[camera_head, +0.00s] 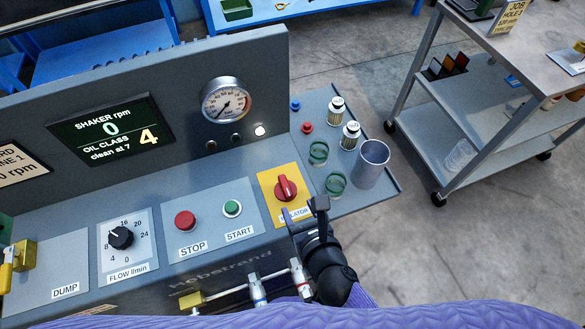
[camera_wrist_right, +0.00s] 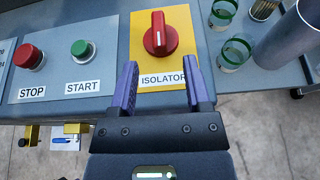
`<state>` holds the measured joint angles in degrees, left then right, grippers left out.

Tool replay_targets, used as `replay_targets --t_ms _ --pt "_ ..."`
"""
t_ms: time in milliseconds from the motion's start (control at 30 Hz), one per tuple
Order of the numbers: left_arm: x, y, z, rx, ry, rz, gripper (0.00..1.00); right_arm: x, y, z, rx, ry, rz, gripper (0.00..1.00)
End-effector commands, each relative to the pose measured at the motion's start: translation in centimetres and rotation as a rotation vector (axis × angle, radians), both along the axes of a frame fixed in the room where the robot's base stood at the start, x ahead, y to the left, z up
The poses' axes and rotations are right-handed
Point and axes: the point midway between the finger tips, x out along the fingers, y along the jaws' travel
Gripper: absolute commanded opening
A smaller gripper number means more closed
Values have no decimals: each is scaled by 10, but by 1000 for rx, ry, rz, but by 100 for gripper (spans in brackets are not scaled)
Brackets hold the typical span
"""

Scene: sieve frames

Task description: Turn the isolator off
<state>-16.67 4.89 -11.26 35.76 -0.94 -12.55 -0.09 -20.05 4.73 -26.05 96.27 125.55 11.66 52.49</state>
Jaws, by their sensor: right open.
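The isolator is a red rotary knob (camera_head: 286,188) on a yellow plate (camera_head: 268,181) at the right end of the grey control panel. In the right wrist view the knob (camera_wrist_right: 160,36) has its handle and white mark pointing roughly straight up. The ISOLATOR label (camera_wrist_right: 163,79) is below it. My right gripper (camera_head: 308,212) is just in front of the plate's lower edge. In the wrist view its two fingers (camera_wrist_right: 160,88) are open and empty, with the knob beyond them, not touched. My left gripper does not show.
Red STOP (camera_head: 185,220) and green START (camera_head: 232,208) buttons sit left of the isolator. A side shelf with a grey cup (camera_head: 371,163), jars and green-rimmed glasses (camera_head: 335,184) lies to its right. A grey trolley (camera_head: 480,110) stands farther right, with open floor before it.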

Motion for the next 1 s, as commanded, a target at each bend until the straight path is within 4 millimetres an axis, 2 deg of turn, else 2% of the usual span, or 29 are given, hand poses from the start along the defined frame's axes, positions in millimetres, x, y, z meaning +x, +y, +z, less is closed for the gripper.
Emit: replay_targets --t_ms 200,400,533,800,867,1000 --pt "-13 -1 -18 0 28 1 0 42 14 -22 -3 -5 3 62" --pt "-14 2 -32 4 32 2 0 72 23 -35 -6 -5 4 62" --pt "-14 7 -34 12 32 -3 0 80 26 -36 -6 -5 4 62" --pt "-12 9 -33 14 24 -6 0 81 26 -36 -6 -5 5 62" --pt "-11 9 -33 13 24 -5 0 81 26 -35 -6 -5 5 51" --pt "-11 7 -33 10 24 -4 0 81 26 -35 -6 -5 5 22"
